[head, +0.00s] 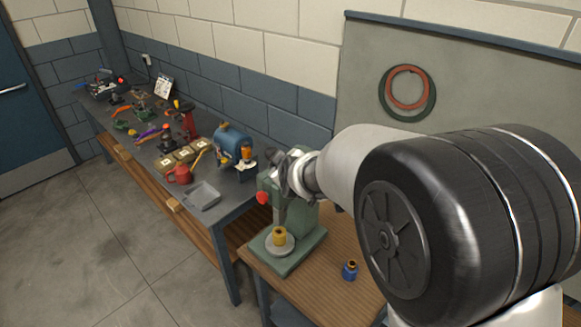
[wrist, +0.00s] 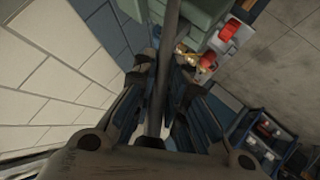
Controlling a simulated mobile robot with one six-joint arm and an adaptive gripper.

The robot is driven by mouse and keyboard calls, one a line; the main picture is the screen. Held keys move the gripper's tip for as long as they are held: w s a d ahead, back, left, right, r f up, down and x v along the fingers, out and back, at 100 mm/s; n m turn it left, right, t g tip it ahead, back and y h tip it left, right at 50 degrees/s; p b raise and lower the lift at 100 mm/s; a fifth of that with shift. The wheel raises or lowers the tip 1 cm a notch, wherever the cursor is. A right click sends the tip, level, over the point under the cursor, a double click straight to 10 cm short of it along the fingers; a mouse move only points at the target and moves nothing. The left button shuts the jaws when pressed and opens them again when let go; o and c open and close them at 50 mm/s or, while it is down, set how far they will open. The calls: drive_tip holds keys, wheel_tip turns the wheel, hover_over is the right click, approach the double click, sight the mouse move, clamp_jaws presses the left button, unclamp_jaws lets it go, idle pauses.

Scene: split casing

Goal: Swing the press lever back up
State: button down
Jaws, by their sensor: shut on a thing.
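The green press (head: 294,215) stands on the wooden bench, and its green body also shows at the top of the wrist view (wrist: 198,18). A yellow part (head: 279,236) sits on the pale round plate (head: 279,247) of its base. My gripper (head: 284,176) is beside the upper part of the press. In the wrist view my gripper (wrist: 160,85) is shut around the grey lever bar (wrist: 155,115), which runs between its fingers. A red knob (head: 262,198) shows at the left of the press. My arm and gripper hide much of the lever in the head view.
A small blue part with a yellowish top (head: 350,271) stands on the wooden bench (head: 320,275) right of the press. A long grey bench with a grey tray (head: 203,197), a blue tank (head: 232,143) and tools lies to the left. The wall is close behind.

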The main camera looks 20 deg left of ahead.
drive_tip(key=b, duration=0.1)
drive_tip(key=w+b, duration=0.1)
drive_tip(key=b, duration=0.1)
drive_tip(key=shift+w+d+r, duration=0.1)
drive_tip(key=shift+w+d, duration=0.15)
drive_tip(key=b, duration=0.4)
drive_tip(key=shift+w+d+r+m+g+b, duration=0.15)
drive_tip(key=shift+w+d+m+g+b, duration=0.1)
drive_tip(key=shift+w+m+g+b, duration=0.15)
drive_tip(key=shift+w+d+r+g+b, duration=0.2)
drive_tip(key=shift+w+r+g+b, duration=0.15)
drive_tip(key=shift+b, duration=0.55)
drive_tip(key=shift+w+d+r+m+g, duration=0.2)
drive_tip(key=shift+w+r, duration=0.05)
drive_tip(key=shift+w, duration=0.15)
drive_tip(key=shift+w+d+r+m+g, duration=0.15)
drive_tip(key=shift+w+r+m, duration=0.1)
drive_tip(key=shift+w, duration=0.15)
drive_tip(key=w+d+m+g+y+p, duration=0.1)
drive_tip(key=w+d+g+p, duration=0.1)
drive_tip(key=w+p, duration=0.4)
drive_tip(key=shift+w+d+r+g+p, duration=0.3)
drive_tip(key=shift+g+p, duration=0.4)
drive_tip(key=shift+p, duration=0.3)
drive_tip(key=shift+m+y, duration=0.25)
drive_tip(key=shift+y, duration=0.05)
drive_tip(key=c, duration=1.6)
unclamp_jaws()
drive_tip(key=shift+d, duration=0.1)
